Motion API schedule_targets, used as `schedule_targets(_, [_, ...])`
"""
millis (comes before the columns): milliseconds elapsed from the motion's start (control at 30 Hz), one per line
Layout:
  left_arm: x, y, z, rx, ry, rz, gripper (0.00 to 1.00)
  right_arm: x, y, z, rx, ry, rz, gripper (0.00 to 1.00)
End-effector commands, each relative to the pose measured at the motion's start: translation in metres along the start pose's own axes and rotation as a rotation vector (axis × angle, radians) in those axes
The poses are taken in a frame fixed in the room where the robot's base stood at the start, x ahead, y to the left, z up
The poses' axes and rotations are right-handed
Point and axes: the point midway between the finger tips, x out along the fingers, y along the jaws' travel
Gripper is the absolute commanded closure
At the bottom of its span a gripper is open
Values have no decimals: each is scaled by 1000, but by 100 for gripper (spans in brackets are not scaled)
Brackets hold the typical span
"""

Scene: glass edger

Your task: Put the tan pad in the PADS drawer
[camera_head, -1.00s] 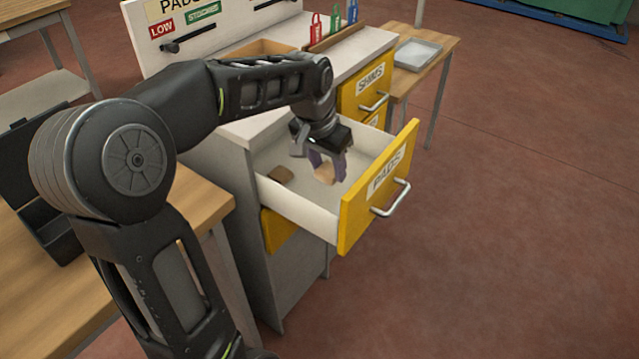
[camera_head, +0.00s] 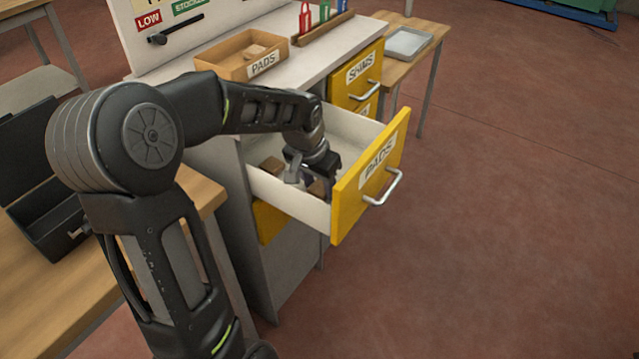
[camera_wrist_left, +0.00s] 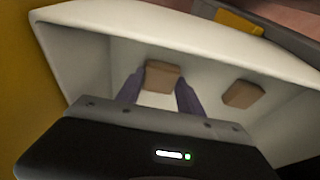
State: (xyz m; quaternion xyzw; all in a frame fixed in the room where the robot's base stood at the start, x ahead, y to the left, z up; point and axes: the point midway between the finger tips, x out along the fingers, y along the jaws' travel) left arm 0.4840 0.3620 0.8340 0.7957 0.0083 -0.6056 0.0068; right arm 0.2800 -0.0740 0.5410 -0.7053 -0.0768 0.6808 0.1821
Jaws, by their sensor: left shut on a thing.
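The PADS drawer (camera_head: 348,205) is pulled open, with a yellow front and pale inside. My left gripper (camera_head: 312,184) is down inside it, pointing downward behind the front panel. It is shut on a tan pad (camera_wrist_left: 164,76), which shows between the two fingertips in the left wrist view. In the head view the held pad is mostly hidden by the fingers. Whether it touches the drawer floor I cannot tell. A second tan pad (camera_wrist_left: 243,94) lies apart in the drawer; it also shows in the head view (camera_head: 272,165). My right gripper is not in view.
A wooden PADS bin (camera_head: 222,68) with tan pieces stands on the cabinet top. The SHIMS drawer (camera_head: 358,78) is shut. A grey tray (camera_head: 408,43) sits on a side table. The floor at right is clear.

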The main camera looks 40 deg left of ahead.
Motion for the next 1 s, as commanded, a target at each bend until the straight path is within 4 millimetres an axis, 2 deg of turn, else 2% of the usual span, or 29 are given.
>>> schedule_targets(333, [4, 0, 1, 0, 1, 0, 93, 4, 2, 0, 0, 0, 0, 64])
schedule_targets(367, [2, 0, 0, 0, 1, 0, 54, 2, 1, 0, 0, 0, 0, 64])
schedule_targets(600, [2, 0, 0, 0, 0, 0, 34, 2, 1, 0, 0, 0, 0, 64])
schedule_targets(867, [1, 0, 0, 0, 0, 0, 34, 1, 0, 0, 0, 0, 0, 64])
schedule_targets(1000, [-6, 0, -1, 0, 2, -1, 34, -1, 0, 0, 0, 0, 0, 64])
